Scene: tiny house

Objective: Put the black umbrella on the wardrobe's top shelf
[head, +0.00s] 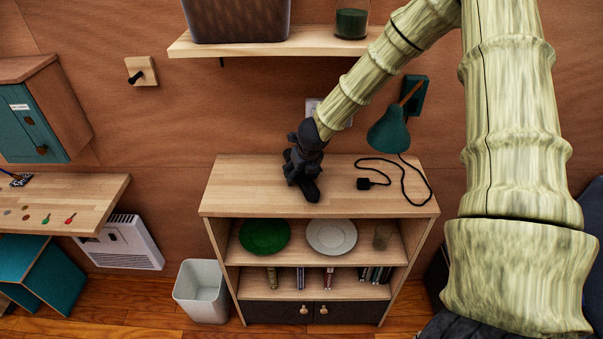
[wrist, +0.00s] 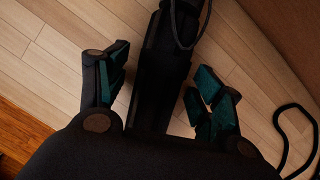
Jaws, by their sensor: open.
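The black umbrella (wrist: 166,62) is folded and lies on the light wooden cabinet top, with a thin strap loop at its far end in the wrist view. In the head view only its dark end (head: 310,192) shows below my gripper (head: 300,168). My gripper, also in the wrist view (wrist: 160,82), is open and points down over the cabinet top. Its teal-padded fingers stand on either side of the umbrella, with gaps showing. The umbrella's near end is hidden behind my gripper's body. I cannot identify a wardrobe in either view.
The wooden cabinet (head: 227,201) holds a green plate (head: 264,236), a white plate (head: 331,236) and a glass. A black cable (head: 408,186) lies right of my gripper, below a teal wall lamp (head: 389,133). A wall shelf (head: 280,47) hangs above. A white bin (head: 202,290) stands left.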

